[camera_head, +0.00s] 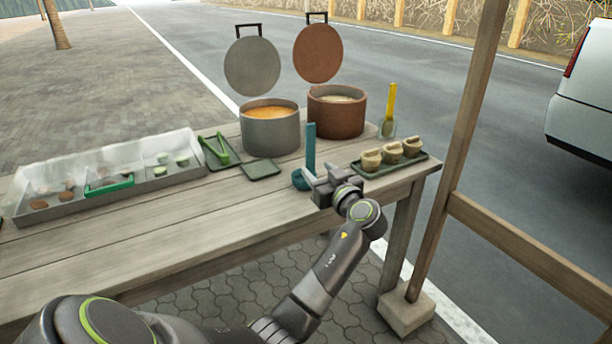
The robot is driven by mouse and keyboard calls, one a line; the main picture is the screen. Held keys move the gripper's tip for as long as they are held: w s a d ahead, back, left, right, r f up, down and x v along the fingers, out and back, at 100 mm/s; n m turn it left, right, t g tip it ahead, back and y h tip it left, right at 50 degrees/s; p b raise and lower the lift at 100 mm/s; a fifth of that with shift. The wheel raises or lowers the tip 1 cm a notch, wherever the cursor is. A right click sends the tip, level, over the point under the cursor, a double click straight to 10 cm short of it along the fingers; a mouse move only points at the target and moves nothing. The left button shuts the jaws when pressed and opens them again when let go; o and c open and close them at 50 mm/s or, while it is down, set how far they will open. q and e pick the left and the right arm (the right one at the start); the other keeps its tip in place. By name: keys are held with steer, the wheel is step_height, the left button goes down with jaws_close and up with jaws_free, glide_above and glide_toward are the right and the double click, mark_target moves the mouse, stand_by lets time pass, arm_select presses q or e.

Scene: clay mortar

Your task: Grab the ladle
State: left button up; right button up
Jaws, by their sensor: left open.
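A teal ladle (311,148) stands upright near the front of the wooden table, its round bowl (300,181) low and its flat handle up. A second ladle with a yellow handle (391,103) stands upright at the right beside the brown pot. My left gripper (318,178) is open right at the teal ladle, close to its lower handle and bowl. The gripper hides part of this ladle, and I cannot tell whether they touch. My right gripper is out of view.
A grey pot (270,132) with orange contents and a brown pot (337,118) stand behind the teal ladle. Three clay cups sit on a dark tray (377,172) at right. A clear food container (60,209), green tongs (221,150) and a small plate (260,169) lie left. The front-left tabletop is clear.

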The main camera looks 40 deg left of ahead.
mark_target(311, 163)
arm_select(q)
steer(key=x, duration=0.3)
steer(key=shift+w+a+r, duration=0.1)
steer(key=shift+a, duration=0.05)
steer(key=x, duration=0.4)
steer(key=shift+a+p, duration=0.15)
steer(key=shift+p, duration=0.2)
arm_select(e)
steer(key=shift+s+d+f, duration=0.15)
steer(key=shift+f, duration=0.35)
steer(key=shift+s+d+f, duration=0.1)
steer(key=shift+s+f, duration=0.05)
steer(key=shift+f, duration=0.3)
arm_select(q)
jaws_close()
